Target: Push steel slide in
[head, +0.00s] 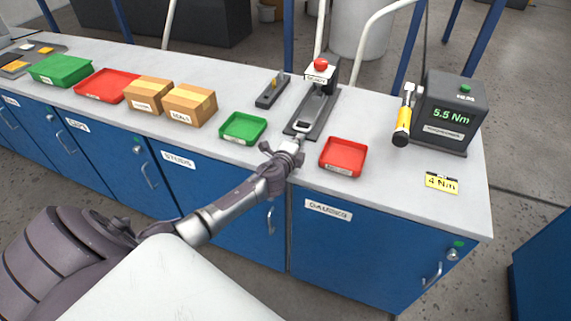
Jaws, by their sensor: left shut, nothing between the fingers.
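The steel slide (302,125) shows its light, looped front end at the near end of a dark rail fixture (327,107) on the bench. The rail runs back to a station (320,72) with a red button on top. My left gripper (302,138) is shut and empty, just in front of the slide's near end. I cannot tell whether its tips touch the slide. My right gripper is out of view.
A green tray (243,128) is left of my gripper and a red tray (343,156) is right of it. A dark block with pegs (271,90) stands behind the green tray. Cardboard boxes (189,105) stand farther left. A torque tester (451,112) reading 5.5 Nm stands at right.

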